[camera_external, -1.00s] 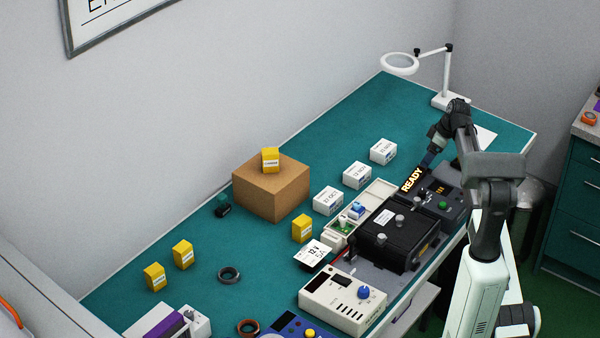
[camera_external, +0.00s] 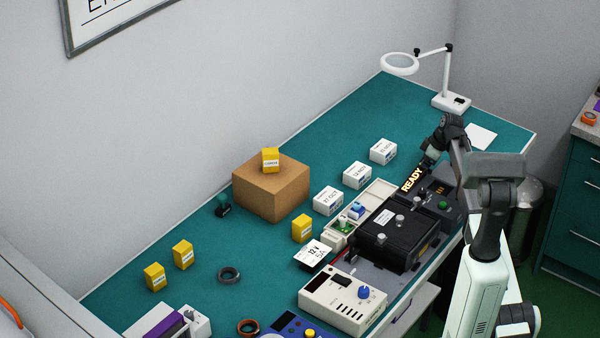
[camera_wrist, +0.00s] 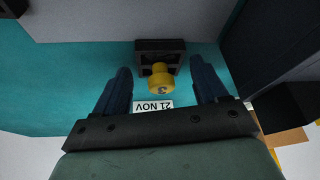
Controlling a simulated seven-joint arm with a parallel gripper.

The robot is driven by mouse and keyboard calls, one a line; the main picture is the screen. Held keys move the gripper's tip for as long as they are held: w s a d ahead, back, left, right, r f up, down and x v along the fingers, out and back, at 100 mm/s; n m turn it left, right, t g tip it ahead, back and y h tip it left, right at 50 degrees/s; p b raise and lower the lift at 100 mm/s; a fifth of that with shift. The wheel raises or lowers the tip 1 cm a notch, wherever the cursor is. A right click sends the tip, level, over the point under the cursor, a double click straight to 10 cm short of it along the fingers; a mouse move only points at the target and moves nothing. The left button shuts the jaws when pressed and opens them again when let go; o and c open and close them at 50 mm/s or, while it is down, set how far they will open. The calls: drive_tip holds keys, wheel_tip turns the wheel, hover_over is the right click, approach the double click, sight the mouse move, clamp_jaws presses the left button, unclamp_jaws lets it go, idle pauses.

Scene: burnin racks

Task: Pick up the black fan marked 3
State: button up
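The black fan (camera_wrist: 148,46) shows in the wrist view as a small square black frame. A round yellow knob (camera_wrist: 161,70) with a 3 on it sticks out toward my gripper. My gripper (camera_wrist: 162,78) is open, with one dark blue finger on each side of the knob and no visible contact. The black frame is just beyond the fingertips. A white label (camera_wrist: 153,106) reading "21 NOV" shows upside down below the knob. In the external view my gripper (camera_external: 427,163) is low behind the lit READY sign (camera_external: 412,179); I cannot make out the fan there.
A black box with knobs (camera_external: 400,240) and a dark panel with a green button (camera_external: 441,190) stand close to my gripper. White dated boxes (camera_external: 383,151) are at its left. The magnifier lamp (camera_external: 450,101) stands behind.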

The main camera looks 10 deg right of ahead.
drive_tip(key=c, duration=0.9)
drive_tip(key=shift+c, duration=0.2)
